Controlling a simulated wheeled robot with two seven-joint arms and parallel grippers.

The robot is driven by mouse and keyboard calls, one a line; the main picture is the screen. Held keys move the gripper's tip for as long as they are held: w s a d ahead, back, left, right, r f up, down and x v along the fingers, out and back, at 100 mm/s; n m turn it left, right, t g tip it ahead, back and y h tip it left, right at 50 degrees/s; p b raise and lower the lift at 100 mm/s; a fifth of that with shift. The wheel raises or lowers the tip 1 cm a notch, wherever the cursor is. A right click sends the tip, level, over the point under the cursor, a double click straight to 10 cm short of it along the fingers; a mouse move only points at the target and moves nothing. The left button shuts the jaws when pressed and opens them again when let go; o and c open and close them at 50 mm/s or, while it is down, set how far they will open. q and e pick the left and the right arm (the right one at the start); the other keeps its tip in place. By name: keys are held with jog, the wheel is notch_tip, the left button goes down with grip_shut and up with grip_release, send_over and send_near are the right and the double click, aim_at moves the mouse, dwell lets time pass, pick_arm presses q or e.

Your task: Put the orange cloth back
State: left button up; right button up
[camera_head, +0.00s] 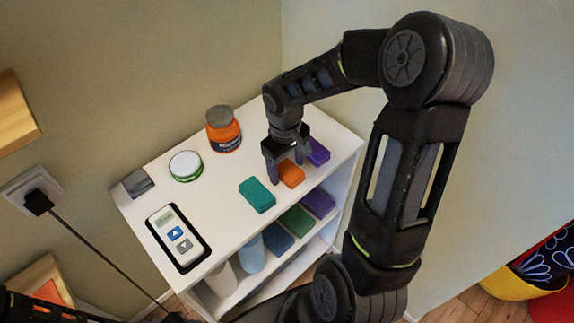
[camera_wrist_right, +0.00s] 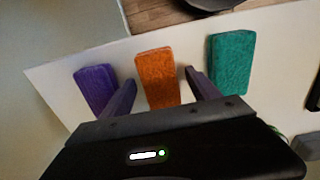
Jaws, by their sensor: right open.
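The orange cloth (camera_head: 291,174) is a small folded block on the white top of the shelf unit, between a teal cloth (camera_head: 257,195) and a purple cloth (camera_head: 317,152). My right gripper (camera_head: 285,164) is over it, pointing down, with its fingers apart. In the right wrist view the orange cloth (camera_wrist_right: 157,78) stands between the two open fingers, with a visible gap on each side. The purple cloth (camera_wrist_right: 96,88) is just outside one finger and the teal cloth (camera_wrist_right: 231,62) outside the other. My left gripper is not visible.
On the shelf top (camera_head: 222,184) stand an orange jar (camera_head: 223,131), a green-rimmed round tin (camera_head: 185,166), a grey block (camera_head: 137,183) and a handset (camera_head: 177,238). The lower shelf holds blue (camera_head: 278,241), green (camera_head: 297,220) and purple (camera_head: 318,202) cloths beside pale bottles (camera_head: 250,254).

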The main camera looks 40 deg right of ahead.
aim_at(286, 169)
notch_tip(286, 169, up, 12)
jog(key=shift+a+r+b, duration=0.15)
jog(key=shift+a+b, duration=0.05)
jog(key=shift+b, duration=0.15)
dwell(1.1)
